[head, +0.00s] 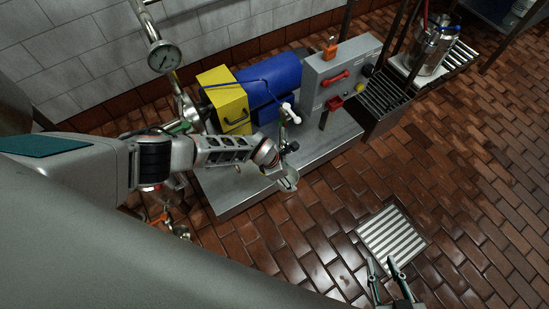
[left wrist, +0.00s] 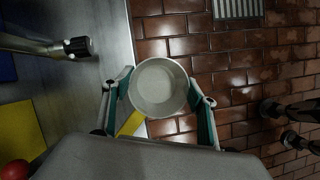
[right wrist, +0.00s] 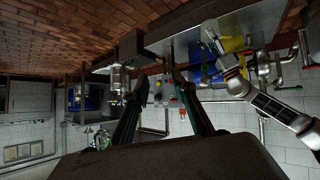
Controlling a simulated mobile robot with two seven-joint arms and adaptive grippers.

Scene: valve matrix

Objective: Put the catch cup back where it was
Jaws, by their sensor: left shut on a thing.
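The catch cup (left wrist: 158,88) is a round, pale metal cup with its open mouth facing the camera in the left wrist view. My left gripper (left wrist: 161,97) has its two fingers shut on the cup's sides. In the head view the cup (head: 288,181) hangs beside the front edge of the steel plinth (head: 238,197), below a spout with a black knob (head: 291,146). The fingers there are partly hidden by the wrist. My right gripper (head: 388,268) is open and empty over the tiled floor; its spread fingers show in the right wrist view (right wrist: 160,82).
A blue motor (head: 272,85), a yellow box (head: 223,98) and a grey control panel (head: 335,85) stand on the plinth. A floor drain grate (head: 391,240) lies at the lower right. A dark slatted shelf (head: 382,103) adjoins the panel.

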